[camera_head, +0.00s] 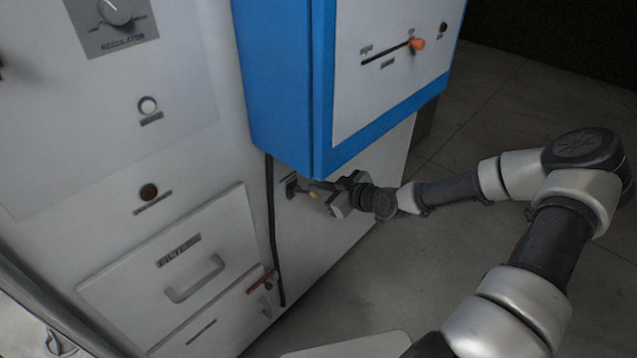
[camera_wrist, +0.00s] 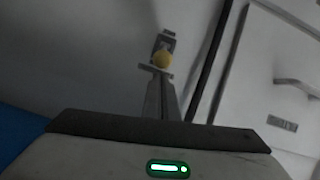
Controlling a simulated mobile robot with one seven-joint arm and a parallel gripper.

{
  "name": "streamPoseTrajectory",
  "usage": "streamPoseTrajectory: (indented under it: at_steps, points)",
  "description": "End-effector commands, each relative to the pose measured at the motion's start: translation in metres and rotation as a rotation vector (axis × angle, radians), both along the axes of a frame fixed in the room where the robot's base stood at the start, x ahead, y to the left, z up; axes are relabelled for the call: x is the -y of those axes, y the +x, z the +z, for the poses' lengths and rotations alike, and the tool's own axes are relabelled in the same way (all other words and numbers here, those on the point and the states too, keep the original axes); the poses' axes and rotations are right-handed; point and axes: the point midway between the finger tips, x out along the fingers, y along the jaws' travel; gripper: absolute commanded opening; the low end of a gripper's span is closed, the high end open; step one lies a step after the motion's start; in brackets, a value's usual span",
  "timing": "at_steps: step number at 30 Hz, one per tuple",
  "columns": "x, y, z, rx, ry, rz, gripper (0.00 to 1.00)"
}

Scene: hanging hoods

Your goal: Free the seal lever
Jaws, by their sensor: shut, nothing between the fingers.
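A small lever with a yellow knob (camera_head: 313,194) sits on the white cabinet face under the blue hood. I cannot read its label, so I cannot confirm that it is the seal lever. In the wrist view the yellow knob (camera_wrist: 161,59) shows just beyond my fingertips, in front of a grey bracket (camera_wrist: 166,40). My gripper (camera_head: 325,189) is under the hood, close to this lever. In the wrist view its fingers (camera_wrist: 159,78) are shut with nothing between them. I cannot tell whether they touch the knob.
The blue hood (camera_head: 290,90) hangs directly above my gripper, with an orange-knobbed slider (camera_head: 417,44) on its front. A black cable (camera_head: 270,220) runs down left of the lever. A red handle (camera_head: 262,282) and a filter drawer (camera_head: 180,270) are lower left. Floor at right is open.

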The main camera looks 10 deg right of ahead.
Motion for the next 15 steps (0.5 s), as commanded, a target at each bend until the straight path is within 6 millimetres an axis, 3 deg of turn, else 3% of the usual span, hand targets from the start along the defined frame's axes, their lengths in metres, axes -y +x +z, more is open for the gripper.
streamPoseTrajectory:
  at_steps: [15]
  points:
    - [0.0021,-0.0018,-0.0045,0.0,-0.001,-0.001,0.0]
